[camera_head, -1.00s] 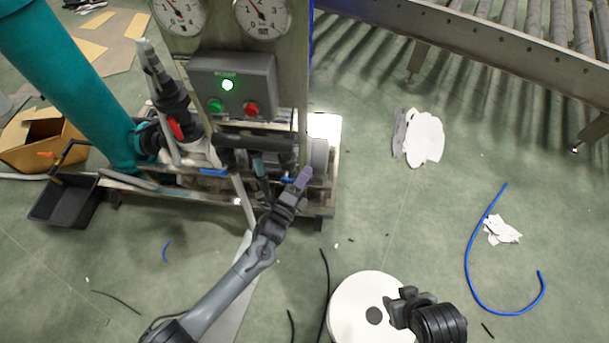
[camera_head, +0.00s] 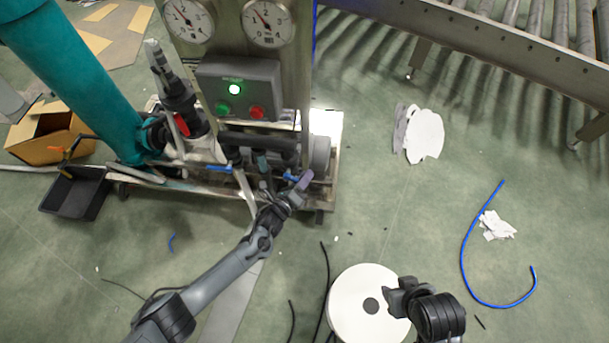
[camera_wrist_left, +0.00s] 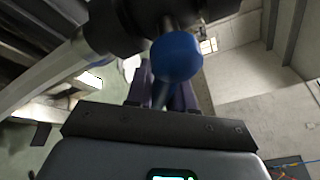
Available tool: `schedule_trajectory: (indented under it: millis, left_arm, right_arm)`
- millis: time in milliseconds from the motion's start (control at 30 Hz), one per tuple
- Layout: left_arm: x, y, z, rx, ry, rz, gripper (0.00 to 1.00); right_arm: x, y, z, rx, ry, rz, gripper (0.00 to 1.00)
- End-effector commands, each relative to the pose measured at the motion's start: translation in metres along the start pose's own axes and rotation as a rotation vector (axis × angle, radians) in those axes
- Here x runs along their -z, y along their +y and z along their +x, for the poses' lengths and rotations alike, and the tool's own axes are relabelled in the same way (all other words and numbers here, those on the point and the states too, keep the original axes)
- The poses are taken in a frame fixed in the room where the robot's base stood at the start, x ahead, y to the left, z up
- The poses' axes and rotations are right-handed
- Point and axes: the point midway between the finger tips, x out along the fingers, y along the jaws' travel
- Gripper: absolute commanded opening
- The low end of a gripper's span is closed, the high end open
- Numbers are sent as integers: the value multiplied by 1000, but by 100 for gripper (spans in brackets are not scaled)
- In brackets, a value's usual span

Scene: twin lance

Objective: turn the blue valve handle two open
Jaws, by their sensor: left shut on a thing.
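One blue valve handle (camera_head: 289,176) shows beside my left gripper (camera_head: 302,182), low on the right of the pump skid. A second blue handle (camera_head: 219,168) sits further left on the same pipework. I see no number on either. In the left wrist view a rounded blue handle part (camera_wrist_left: 176,57) stands just beyond my left gripper's purple fingers (camera_wrist_left: 162,94). The fingers are shut on the handle, and the contact is partly hidden. My right gripper (camera_head: 396,297) is over the white disc, away from the valves; its jaw opening is unclear.
A control box (camera_head: 240,88) with a lit green lamp and gauges stand above the pipes. A thick teal pipe (camera_head: 80,75) rises at left. A black bin (camera_head: 75,194) and a white disc (camera_head: 366,305) are on the floor.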

Motion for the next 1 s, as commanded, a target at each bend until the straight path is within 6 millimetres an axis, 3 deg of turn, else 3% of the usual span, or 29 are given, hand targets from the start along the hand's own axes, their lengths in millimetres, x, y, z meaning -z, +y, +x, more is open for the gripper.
schedule_trajectory:
  millis: [467,500,600,1000]
  left_arm:
    - [1,3,-1,-11,5,18,0]
    - [1,3,-1,-11,6,18,25]
    - [1,3,-1,-11,5,17,41]
    - [0,1,-5,-10,5,17,43]
  right_arm:
    - [0,2,-1,-6,-2,-7,43]
    - [0,2,-1,-7,-2,-8,43]
    - [0,2,-1,-7,-2,-10,43]
    - [1,2,-5,-6,-2,-7,43]
